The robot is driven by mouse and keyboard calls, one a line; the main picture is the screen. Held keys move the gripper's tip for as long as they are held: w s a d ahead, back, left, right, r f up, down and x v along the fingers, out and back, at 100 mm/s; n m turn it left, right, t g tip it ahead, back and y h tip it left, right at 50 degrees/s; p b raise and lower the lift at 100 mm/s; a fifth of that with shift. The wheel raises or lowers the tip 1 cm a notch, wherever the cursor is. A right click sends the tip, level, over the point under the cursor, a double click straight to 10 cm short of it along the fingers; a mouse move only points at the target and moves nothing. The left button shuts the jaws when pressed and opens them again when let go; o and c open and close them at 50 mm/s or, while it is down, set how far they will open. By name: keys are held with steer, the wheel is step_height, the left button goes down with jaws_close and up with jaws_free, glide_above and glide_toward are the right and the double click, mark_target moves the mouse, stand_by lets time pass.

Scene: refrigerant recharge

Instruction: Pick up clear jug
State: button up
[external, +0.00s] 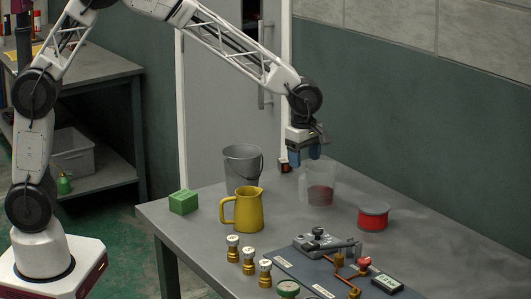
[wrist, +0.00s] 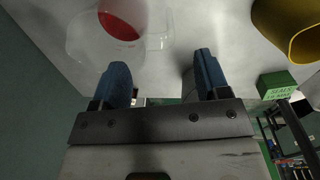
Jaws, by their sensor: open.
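The clear jug (external: 320,187) stands upright on the grey table, see-through with red at its bottom. In the wrist view the clear jug (wrist: 85,42) is at the upper left, beyond the left finger, partly cut off by the top edge. My gripper (external: 307,157) is above the table, just up and left of the jug in the external view. Its two blue fingers are apart, and in the wrist view the gripper (wrist: 162,68) has nothing held between them. The jug is not between the fingers.
A yellow pitcher (external: 243,210), grey bucket (external: 243,166) and green box (external: 183,202) stand left of the jug. A red tin (external: 373,217) is to its right. Brass fittings (external: 248,262) and a gauge manifold (external: 322,243) are in front. A small dark-red item (external: 284,166) is near the gripper.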

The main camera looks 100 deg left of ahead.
mark_target(305, 173)
steer(key=shift+f, duration=1.2)
steer(key=shift+w+a+f, duration=0.1)
steer(key=shift+a+f, duration=0.05)
steer(key=shift+f, duration=2.5)
steer(key=c, duration=1.2)
steer(key=shift+r, duration=0.3)
steer(key=shift+r, duration=4.7)
